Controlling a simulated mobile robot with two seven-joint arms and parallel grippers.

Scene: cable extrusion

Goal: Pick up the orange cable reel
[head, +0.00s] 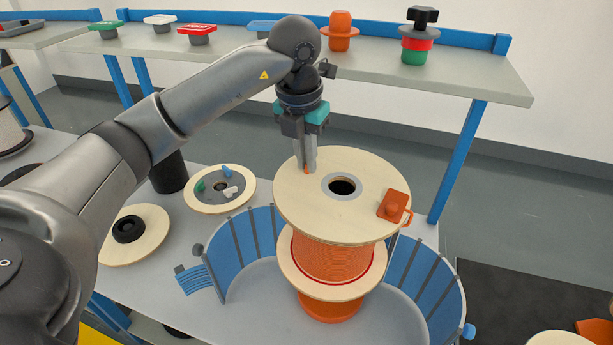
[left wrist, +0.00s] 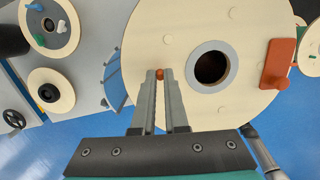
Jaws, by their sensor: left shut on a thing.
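The orange cable reel (head: 338,258) is upright inside a curved blue guard (head: 247,240), with a pale wooden top flange (head: 330,215) and orange cable wound below it. In the left wrist view, the flange (left wrist: 210,25) shows a dark round centre hole. My left gripper (head: 308,170) points down at the top flange, left of the hole. Its fingers are shut on a small orange peg (left wrist: 160,74) at the flange. An orange block with a handle (head: 394,206) sits on the flange's right side. My right gripper is not in view.
A shelf (head: 440,75) behind holds red, green, white and orange parts. A dark mat (head: 520,300) lies on the floor at right.

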